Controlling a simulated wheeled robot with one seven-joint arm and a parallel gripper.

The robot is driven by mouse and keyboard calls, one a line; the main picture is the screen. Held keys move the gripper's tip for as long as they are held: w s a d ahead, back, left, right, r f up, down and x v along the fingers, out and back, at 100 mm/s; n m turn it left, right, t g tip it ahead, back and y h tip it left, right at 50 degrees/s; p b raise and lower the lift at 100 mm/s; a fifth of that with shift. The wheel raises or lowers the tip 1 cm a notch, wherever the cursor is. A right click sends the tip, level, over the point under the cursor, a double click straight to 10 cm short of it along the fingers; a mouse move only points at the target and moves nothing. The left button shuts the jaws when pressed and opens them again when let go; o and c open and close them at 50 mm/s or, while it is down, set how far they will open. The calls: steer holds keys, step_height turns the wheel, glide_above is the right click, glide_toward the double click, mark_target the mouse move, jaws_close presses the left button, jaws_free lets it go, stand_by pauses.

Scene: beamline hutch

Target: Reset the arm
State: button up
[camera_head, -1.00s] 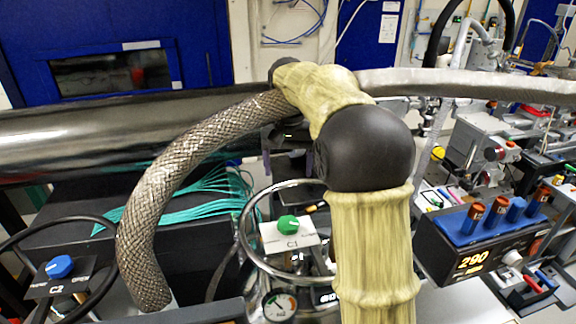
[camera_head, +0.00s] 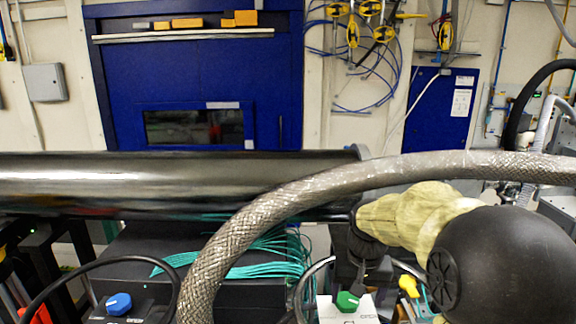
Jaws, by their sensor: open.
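My arm shows at the lower right in a pale yellow sleeve (camera_head: 415,215), with a large black rounded joint (camera_head: 515,265) close to the camera. The sleeve runs left to a dark end part (camera_head: 362,240) above the green knob. No gripper fingers can be made out. The thick braided hose (camera_head: 300,197) arches across in front of the sleeve's far end; I cannot tell whether they touch.
A long dark metal pipe (camera_head: 170,180) crosses the left. Below it are teal cables (camera_head: 265,262), a blue knob (camera_head: 119,304) and a green knob (camera_head: 347,301). A blue cabinet (camera_head: 200,80) and a blue door (camera_head: 440,110) stand behind. Open air lies above the hose.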

steer(key=s+f+n, duration=0.1)
steer(key=s+f, duration=0.3)
steer(key=s, duration=0.3)
steer(key=s+f+t, duration=0.1)
steer(key=s+f, duration=0.4)
steer(key=s, duration=0.2)
steer(key=shift+f+n, duration=0.2)
steer(key=shift+n, duration=0.2)
